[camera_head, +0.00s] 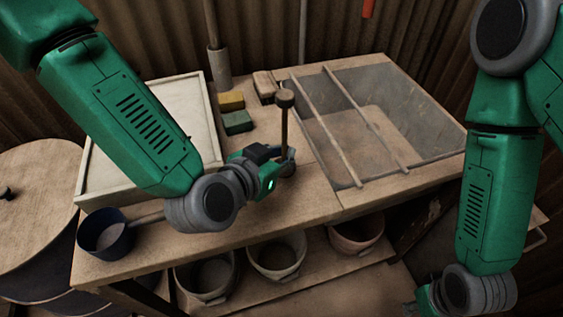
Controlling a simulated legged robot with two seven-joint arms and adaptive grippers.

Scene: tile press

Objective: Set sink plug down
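The sink plug (284,124) is an upright dark rod with a round knob on top. It stands at the left side of the sink (433,104), over the wooden bench top. My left gripper (284,158) comes in from the left and is closed around the lower part of the rod. The fingers partly hide the plug's lower end, so I cannot tell whether it touches the bench. My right gripper (424,301) is at the bottom edge, low in front of the bench and mostly cut off; its fingers cannot be made out.
Two bars (365,117) lie across the sink. A pale tray (163,91) is at the back left, beside yellow (231,101) and green (237,122) blocks. A dark blue pot (105,236) is at the front left corner. Several buckets (278,257) stand below.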

